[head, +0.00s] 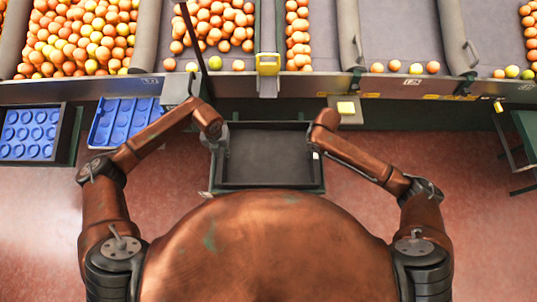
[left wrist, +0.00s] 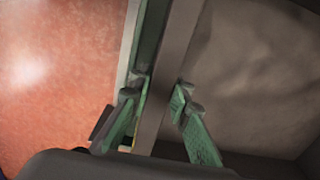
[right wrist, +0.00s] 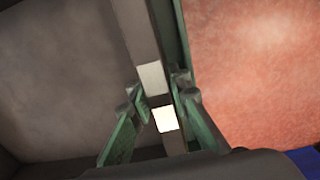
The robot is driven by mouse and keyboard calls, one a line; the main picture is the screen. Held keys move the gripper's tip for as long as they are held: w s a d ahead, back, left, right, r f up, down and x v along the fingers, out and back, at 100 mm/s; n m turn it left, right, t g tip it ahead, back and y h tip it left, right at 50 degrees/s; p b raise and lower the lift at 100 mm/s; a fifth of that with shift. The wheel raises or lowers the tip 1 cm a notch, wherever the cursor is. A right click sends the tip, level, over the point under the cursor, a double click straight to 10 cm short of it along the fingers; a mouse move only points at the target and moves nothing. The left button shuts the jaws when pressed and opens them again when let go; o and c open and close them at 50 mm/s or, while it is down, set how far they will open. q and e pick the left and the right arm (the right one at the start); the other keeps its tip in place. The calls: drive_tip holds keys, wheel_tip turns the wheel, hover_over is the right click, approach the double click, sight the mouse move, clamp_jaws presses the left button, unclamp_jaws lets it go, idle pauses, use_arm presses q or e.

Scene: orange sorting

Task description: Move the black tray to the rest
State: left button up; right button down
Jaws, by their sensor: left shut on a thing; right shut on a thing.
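The black tray (head: 266,157) is empty and lies in front of me at the middle of the head view, below the sorting line. My left gripper (head: 220,138) is at its left side; in the left wrist view its green fingers (left wrist: 155,112) straddle the tray's wall (left wrist: 168,70) and are shut on it. My right gripper (head: 315,140) is at the right side; in the right wrist view its fingers (right wrist: 160,105) are shut on the opposite wall (right wrist: 138,35). A white label shows on that wall. I cannot tell whether the tray touches what is under it.
A green frame (head: 265,190) shows around and below the tray. Blue trays stand at the left (head: 120,122) and far left (head: 30,133). The sorting line with oranges (head: 215,22) runs along the back. A green stand (head: 524,130) is at far right. Red floor (head: 480,220) is open at right.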

use_arm(q)
clamp_jaws()
use_arm(e)
drive_tip(key=shift+r, duration=0.1)
